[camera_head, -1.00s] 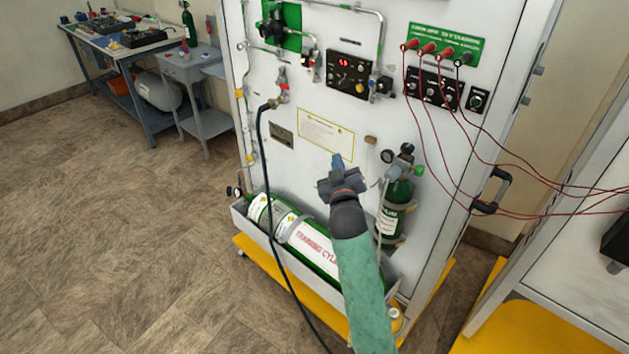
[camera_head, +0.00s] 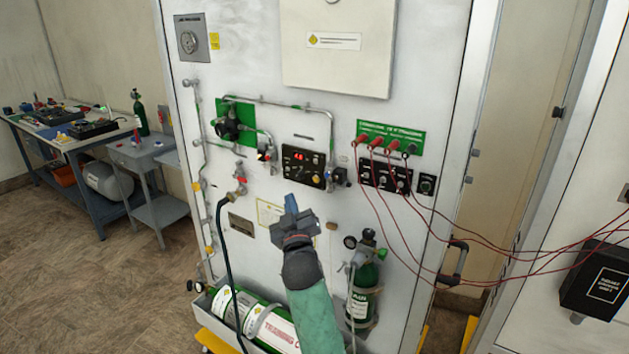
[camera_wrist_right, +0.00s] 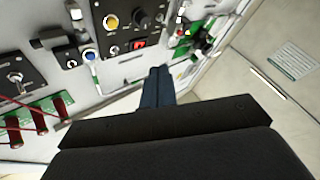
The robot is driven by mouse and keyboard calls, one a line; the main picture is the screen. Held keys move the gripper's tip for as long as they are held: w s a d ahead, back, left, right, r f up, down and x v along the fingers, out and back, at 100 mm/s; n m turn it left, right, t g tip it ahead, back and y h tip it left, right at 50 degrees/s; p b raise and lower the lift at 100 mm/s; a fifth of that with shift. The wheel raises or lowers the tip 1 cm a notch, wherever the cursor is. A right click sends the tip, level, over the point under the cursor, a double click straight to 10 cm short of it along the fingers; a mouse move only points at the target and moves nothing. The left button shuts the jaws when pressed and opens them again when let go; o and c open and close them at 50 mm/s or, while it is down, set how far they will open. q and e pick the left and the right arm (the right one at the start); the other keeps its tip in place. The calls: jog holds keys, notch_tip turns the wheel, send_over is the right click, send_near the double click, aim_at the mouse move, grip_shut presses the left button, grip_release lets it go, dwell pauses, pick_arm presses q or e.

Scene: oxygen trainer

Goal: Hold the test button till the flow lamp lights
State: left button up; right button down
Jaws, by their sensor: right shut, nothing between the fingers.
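The black control panel (camera_head: 304,168) on the white board carries a red lit display (camera_head: 299,156) and a yellow button (camera_head: 316,179), which looks like the test button. The yellow button also shows in the wrist view (camera_wrist_right: 110,22), with the red display (camera_wrist_right: 139,43) nearby. I cannot pick out a lit flow lamp. My right gripper (camera_head: 291,204) is shut and empty, below the panel and in front of the board, apart from the button. Its closed fingers (camera_wrist_right: 158,82) point toward the board in the wrist view. My left gripper is not in view.
Red leads hang from the red plugs (camera_head: 374,144) to the right of the panel. A dark hose (camera_head: 226,240) runs down at left. A small green cylinder (camera_head: 364,280) stands right of my arm, and a large lying cylinder (camera_head: 240,310) is below.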

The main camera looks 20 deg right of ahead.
aim_at(316, 179)
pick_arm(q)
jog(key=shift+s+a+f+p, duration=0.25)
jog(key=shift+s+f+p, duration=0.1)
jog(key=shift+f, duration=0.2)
pick_arm(e)
jog(key=w+d, duration=0.5)
jog(key=d, duration=0.2)
jog(key=shift+w, duration=0.2)
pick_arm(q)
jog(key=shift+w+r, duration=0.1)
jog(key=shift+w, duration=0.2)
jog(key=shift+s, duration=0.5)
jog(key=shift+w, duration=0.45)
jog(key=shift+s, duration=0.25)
pick_arm(e)
jog(key=shift+w+d, duration=0.1)
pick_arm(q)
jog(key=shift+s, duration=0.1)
pick_arm(e)
jog(key=shift+w+d, duration=0.15)
jog(key=shift+d, duration=0.05)
